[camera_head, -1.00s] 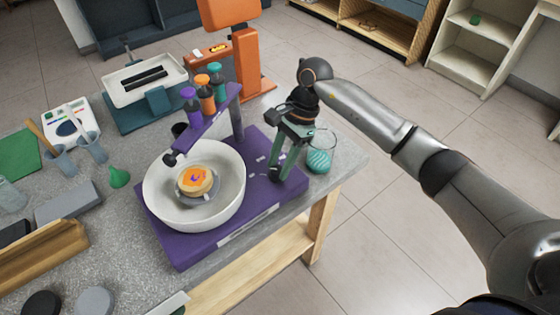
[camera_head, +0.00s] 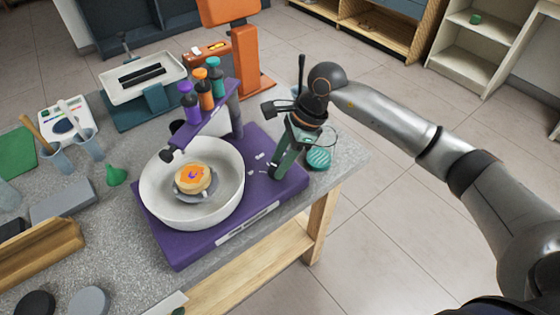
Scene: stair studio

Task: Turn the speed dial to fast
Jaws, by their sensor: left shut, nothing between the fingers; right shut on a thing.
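The purple machine (camera_head: 292,187) stands at the table's right corner, with a white bowl (camera_head: 150,205) on its base. An orange-topped round piece (camera_head: 193,178) sits in the middle of the bowl. My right gripper (camera_head: 275,173) comes in from the right and points down at the right part of the purple base. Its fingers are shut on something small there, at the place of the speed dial. The fingers hide the dial, so its setting cannot be read. Small white marks (camera_head: 259,156) show on the base left of the fingers. My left gripper is not in view.
A glass with teal contents (camera_head: 318,158) stands close to the right of my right gripper, partly behind it. Purple, orange and teal bottles (camera_head: 206,103) stand on the machine's arm above the bowl. An orange stand (camera_head: 244,60) is behind. The table edge is near on the right.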

